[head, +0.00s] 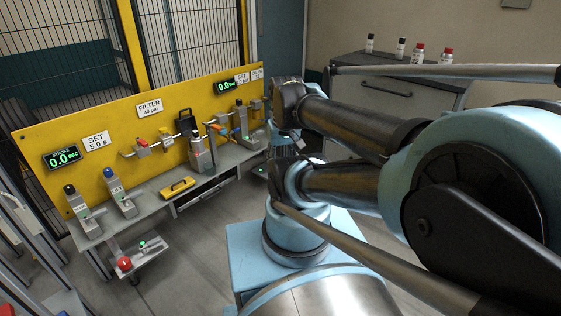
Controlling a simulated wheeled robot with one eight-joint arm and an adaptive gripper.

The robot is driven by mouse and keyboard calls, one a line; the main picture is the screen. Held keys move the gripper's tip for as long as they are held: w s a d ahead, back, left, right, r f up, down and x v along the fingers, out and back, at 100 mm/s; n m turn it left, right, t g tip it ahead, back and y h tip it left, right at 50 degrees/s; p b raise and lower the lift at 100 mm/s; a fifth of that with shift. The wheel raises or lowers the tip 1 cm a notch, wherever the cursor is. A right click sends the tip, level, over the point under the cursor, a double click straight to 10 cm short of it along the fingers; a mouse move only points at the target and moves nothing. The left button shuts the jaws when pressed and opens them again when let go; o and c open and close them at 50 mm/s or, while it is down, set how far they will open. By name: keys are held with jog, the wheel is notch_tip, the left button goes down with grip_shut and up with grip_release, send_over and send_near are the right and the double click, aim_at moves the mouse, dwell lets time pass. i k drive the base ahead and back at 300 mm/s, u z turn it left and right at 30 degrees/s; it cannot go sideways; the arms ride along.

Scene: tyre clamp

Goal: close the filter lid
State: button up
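The FILTER label (149,108) is on the yellow panel. Just right of it and lower, a dark, box-like part (186,121) stands upright above a grey filter body (199,156); it looks like the raised lid, but it is too small to be sure of the hinge. My arm reaches in from the right, and its dark end (283,141) is to the right of the panel, apart from the filter. The arm links partly cover my gripper, so its fingers cannot be made out.
The yellow panel (85,122) carries valves, pipes and displays above a grey bench. A yellow tool (177,187) lies on the bench. A red button (124,263) sits on a low stand in front. A cabinet (395,85) with several small bottles stands behind my arm.

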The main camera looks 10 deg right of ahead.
aim_at(185, 124)
jog(key=z, duration=0.05)
jog(key=k, duration=0.5)
jog(key=u, duration=0.4)
jog(key=i, duration=1.5)
jog(key=z, duration=0.35)
